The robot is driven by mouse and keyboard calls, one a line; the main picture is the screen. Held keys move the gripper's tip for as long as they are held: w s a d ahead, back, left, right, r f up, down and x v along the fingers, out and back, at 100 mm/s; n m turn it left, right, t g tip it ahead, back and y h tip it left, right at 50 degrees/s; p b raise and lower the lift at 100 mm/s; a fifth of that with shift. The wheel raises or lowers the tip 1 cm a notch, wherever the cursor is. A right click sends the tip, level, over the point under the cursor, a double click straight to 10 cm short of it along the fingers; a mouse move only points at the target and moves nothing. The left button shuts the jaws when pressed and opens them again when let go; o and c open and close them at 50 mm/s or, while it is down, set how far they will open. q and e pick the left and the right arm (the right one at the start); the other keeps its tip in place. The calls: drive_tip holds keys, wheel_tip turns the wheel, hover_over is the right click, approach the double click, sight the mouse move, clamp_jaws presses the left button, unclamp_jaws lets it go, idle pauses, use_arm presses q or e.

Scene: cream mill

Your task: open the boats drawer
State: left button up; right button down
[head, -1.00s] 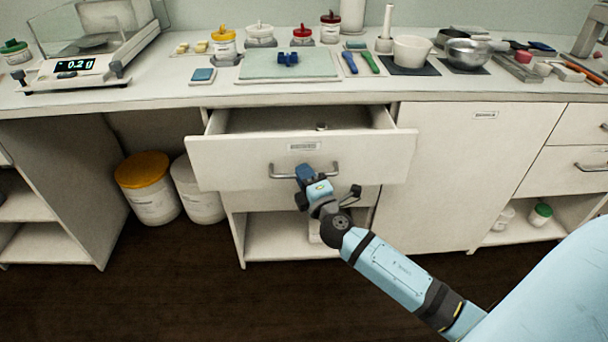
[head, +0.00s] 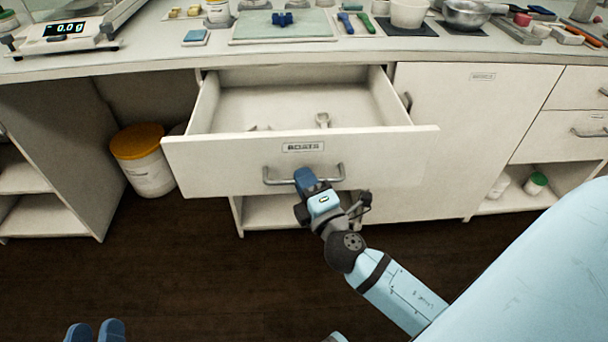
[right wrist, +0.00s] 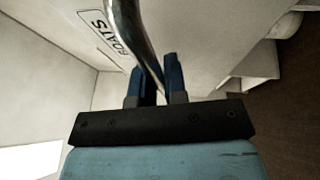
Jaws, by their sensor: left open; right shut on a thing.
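The boats drawer (head: 220,166) is pulled well out from under the counter. Its white front carries a label (head: 303,147) reading BOATS and a metal bar handle (head: 275,181). A few small items, one a pale scoop-like piece (head: 322,119), lie inside on the drawer floor. My right gripper (head: 307,176) is shut on the handle near its middle. In the right wrist view the blue fingers (right wrist: 155,82) sit on both sides of the bar (right wrist: 137,40). My left gripper (head: 96,330) shows only its blue fingertips at the bottom left, apart and empty.
The counter above holds a balance (head: 70,32), a pale mat (head: 285,28), bowls and tools. A white tub with an orange lid (head: 140,160) stands on the floor left of the drawer. A closed cabinet door (head: 480,130) is to the right. The floor in front is clear.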

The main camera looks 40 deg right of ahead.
drive_tip(key=c, duration=1.2)
unclamp_jaws()
drive_tip(key=shift+s+f, duration=0.1)
drive_tip(key=shift+s, duration=0.1)
use_arm(q)
drive_tip(key=shift+d+f+g+h+b, duration=0.2)
drive_tip(key=shift+d+f+g+b, duration=0.1)
drive_tip(key=shift+f+b, duration=0.75)
drive_tip(key=shift+d+f+g+h+b, duration=0.25)
drive_tip(key=shift+f+b, duration=0.35)
drive_tip(key=shift+b, duration=0.8)
use_arm(e)
drive_tip(key=v, duration=1.3)
drive_tip(key=shift+s, duration=0.25)
drive_tip(key=shift+a, duration=0.1)
